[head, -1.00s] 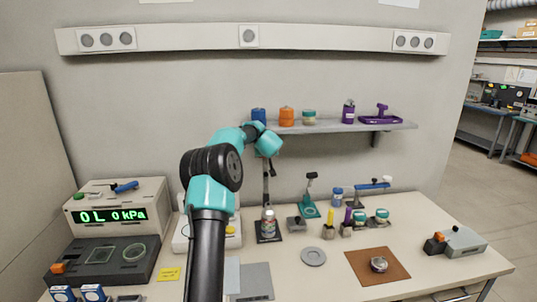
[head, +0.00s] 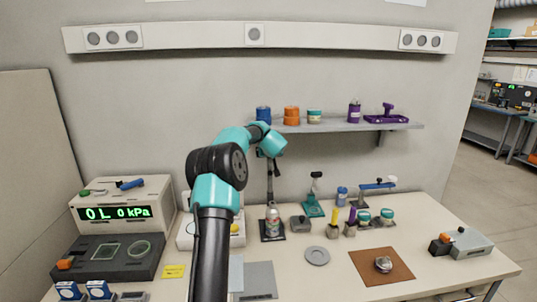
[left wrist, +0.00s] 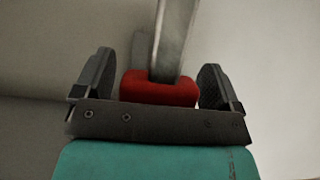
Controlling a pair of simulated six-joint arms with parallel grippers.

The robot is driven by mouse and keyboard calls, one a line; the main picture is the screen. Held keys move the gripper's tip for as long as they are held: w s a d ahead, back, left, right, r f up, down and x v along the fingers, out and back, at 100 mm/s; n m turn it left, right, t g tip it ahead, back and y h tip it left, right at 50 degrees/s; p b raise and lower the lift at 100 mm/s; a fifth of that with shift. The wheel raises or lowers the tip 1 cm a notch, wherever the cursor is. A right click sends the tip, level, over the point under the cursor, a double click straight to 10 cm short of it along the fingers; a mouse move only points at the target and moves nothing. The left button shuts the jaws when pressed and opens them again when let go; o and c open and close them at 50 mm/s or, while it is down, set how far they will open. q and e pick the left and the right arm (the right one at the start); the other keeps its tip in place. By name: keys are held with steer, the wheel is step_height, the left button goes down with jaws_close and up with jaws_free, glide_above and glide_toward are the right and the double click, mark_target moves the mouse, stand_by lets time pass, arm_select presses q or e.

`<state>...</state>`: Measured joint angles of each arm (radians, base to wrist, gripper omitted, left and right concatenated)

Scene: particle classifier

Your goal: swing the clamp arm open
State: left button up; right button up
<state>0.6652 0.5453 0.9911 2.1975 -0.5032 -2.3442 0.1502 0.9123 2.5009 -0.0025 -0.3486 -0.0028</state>
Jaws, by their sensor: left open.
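In the left wrist view, a red block (left wrist: 158,88) on a pale metal bar (left wrist: 174,40), which looks like the clamp arm's grip, sits between the two fingers of my left gripper (left wrist: 158,82). The fingers are apart, with a gap on each side of the red block. In the head view, my left gripper (head: 270,155) is small and dark at the end of the teal arm, above a bottle (head: 272,222) on a dark base. The clamp arm is too small or hidden there to make out. My right gripper is out of view.
A wall shelf (head: 345,127) with several jars is just right of my left gripper. A pressure readout box (head: 122,204) stands at the left. A grey disc (head: 317,256) and a brown mat (head: 366,262) lie in front, with bare bench between them.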

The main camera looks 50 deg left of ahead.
arm_select(q)
steer(key=shift+r, duration=0.1)
steer(key=shift+s+d+r, duration=0.2)
steer(key=shift+d+r, duration=0.15)
steer(key=shift+d, duration=0.1)
steer(key=v, duration=1.6)
